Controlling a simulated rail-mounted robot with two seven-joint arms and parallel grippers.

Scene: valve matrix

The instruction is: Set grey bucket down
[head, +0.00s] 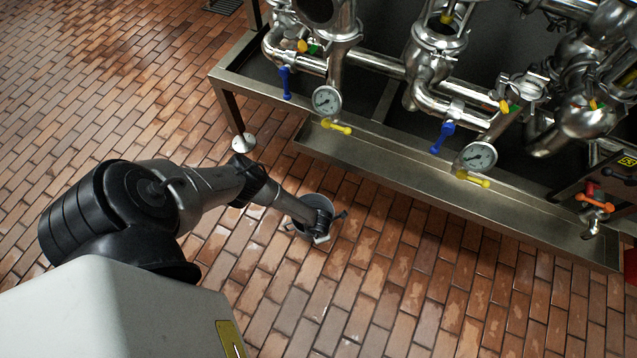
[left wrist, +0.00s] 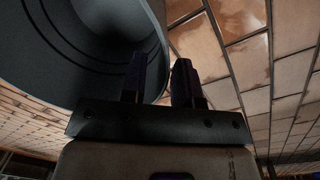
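The grey bucket (head: 299,225) is at the end of my left arm in the head view, low over the brick floor in front of the valve stand. My arm covers part of it, and I cannot tell whether its base touches the floor. In the left wrist view the bucket (left wrist: 60,60) fills the upper left, with its hollow inside showing. My left gripper (left wrist: 160,80) has one finger inside the bucket and one outside, closed on its wall near the rim. My left gripper (head: 322,222) also shows at the bucket in the head view. My right gripper is not in view.
The metal valve stand (head: 400,165) with its front trough runs along the back right. A round foot (head: 244,142) of the stand is on the floor left of the trough. Pipes, gauges and coloured handles are above it. The brick floor (head: 440,290) is clear around the bucket.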

